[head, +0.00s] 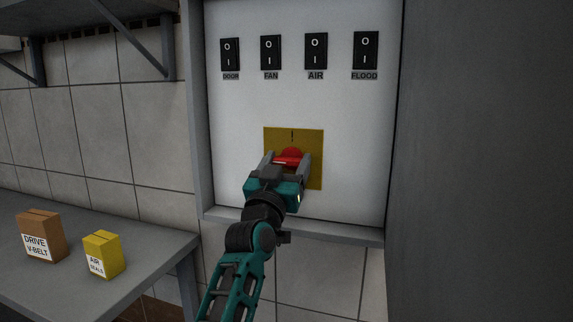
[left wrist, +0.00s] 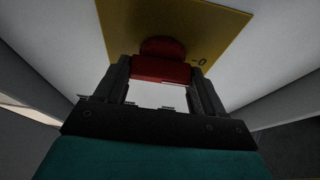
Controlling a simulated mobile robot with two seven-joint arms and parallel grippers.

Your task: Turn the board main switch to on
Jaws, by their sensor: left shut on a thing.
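The main switch is a red knob (head: 290,155) on a yellow plate (head: 314,175), low on the white board (head: 355,130). A dark mark shows at the plate's top edge. My left gripper (head: 291,160) is shut on the red knob, one finger on each side. In the left wrist view the red knob (left wrist: 162,67) sits between the fingertips, in front of the yellow plate (left wrist: 215,25). A "0" mark shows on the plate right of the knob there. The plate's lower left is hidden by my gripper. My right gripper is not in view.
Several black rocker switches (head: 316,50) line the board's top, labelled DOOR, FAN, AIR and FLOOD. A grey frame (head: 197,130) edges the board. A grey table (head: 150,245) at left holds a brown box (head: 41,236) and a yellow box (head: 102,255). A dark wall (head: 480,160) stands at right.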

